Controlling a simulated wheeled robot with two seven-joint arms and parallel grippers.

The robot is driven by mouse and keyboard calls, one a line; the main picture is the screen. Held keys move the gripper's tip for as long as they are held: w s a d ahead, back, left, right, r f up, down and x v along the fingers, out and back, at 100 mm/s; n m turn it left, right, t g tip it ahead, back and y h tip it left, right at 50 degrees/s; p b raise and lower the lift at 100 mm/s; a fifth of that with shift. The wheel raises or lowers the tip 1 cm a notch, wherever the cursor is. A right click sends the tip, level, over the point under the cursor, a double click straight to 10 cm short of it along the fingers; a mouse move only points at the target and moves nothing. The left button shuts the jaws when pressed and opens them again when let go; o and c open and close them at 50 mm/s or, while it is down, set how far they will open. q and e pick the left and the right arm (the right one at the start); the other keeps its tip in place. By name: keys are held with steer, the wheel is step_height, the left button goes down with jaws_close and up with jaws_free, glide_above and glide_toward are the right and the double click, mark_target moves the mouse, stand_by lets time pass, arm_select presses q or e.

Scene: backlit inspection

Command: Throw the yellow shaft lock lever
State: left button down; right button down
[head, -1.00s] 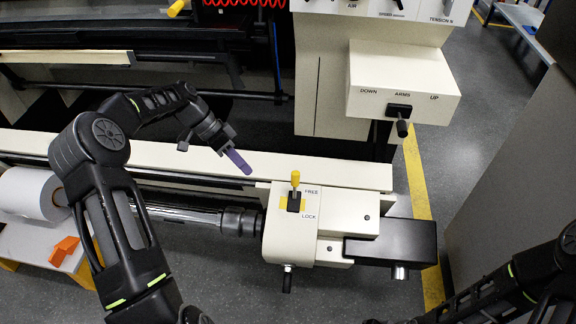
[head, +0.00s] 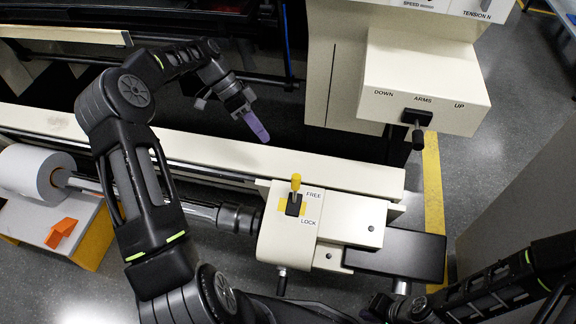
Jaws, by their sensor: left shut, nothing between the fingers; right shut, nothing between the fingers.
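The yellow shaft lock lever (head: 296,184) stands up from a dark slot on the cream lock housing (head: 340,214). Its knob is at the FREE end, with the LOCK label below. My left gripper (head: 256,126), with purple fingers, is shut and empty. It is above and to the left of the lever, apart from it, over the cream beam. My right arm comes in at the lower right. Its gripper (head: 384,308) is dark and near the bottom edge, below the housing, with its fingertips hard to make out.
A cream box (head: 425,80) with an ARMS lever (head: 417,118) overhangs at the upper right. A dark block (head: 405,252) sits right of the housing. A black-handled lever (head: 282,282) hangs below it. A white roll (head: 35,172) and orange piece (head: 61,232) are at left.

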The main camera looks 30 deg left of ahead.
mark_target(295, 189)
arm_select(q)
steer(key=d+f, duration=0.2)
steer(key=s+d+f+b, duration=0.1)
steer(key=d+f, duration=0.1)
steer(key=d, duration=0.1)
steer(key=s+d+f+b, duration=0.1)
steer(key=d+f, duration=0.2)
steer(key=shift+s+d+f, duration=0.1)
steer(key=shift+s+d, duration=0.05)
steer(key=shift+d, duration=0.1)
steer(key=shift+s+d, duration=0.3)
steer(key=shift+d, duration=0.05)
